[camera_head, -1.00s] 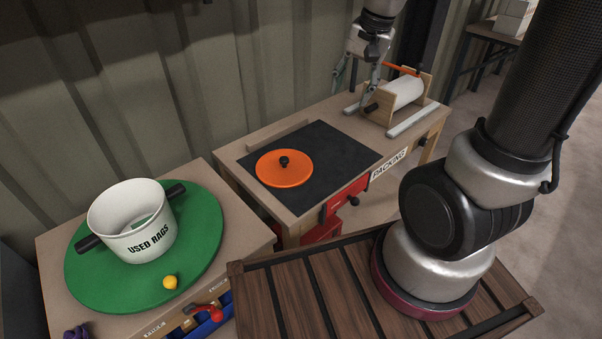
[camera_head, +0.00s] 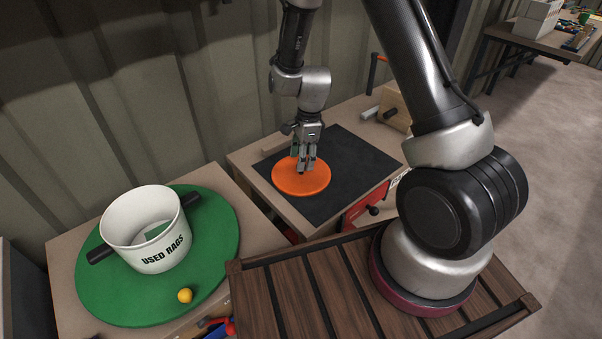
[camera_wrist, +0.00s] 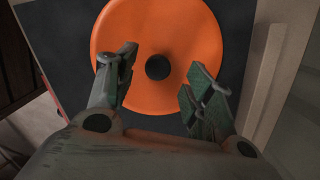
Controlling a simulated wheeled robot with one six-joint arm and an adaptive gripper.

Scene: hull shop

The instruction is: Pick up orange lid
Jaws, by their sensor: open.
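The orange lid (camera_head: 301,181) is a flat round disc lying on the black mat of the packing bench. In the wrist view the lid (camera_wrist: 158,38) fills the upper middle, with its dark round knob (camera_wrist: 158,67) at the centre. My gripper (camera_head: 306,165) is over the lid, pointing down, and hides the knob in the head view. In the wrist view my gripper (camera_wrist: 162,88) is open, its two green-padded fingers apart with the knob showing between and a little beyond them. Whether the fingertips touch the lid cannot be told.
A white pot marked USED RAGS (camera_head: 146,228) stands on a green round board (camera_head: 222,245) at left, with a yellow ball (camera_head: 185,296) near it. The black mat (camera_head: 352,160) is clear right of the lid. A wooden ledge (camera_wrist: 265,85) runs beside the mat.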

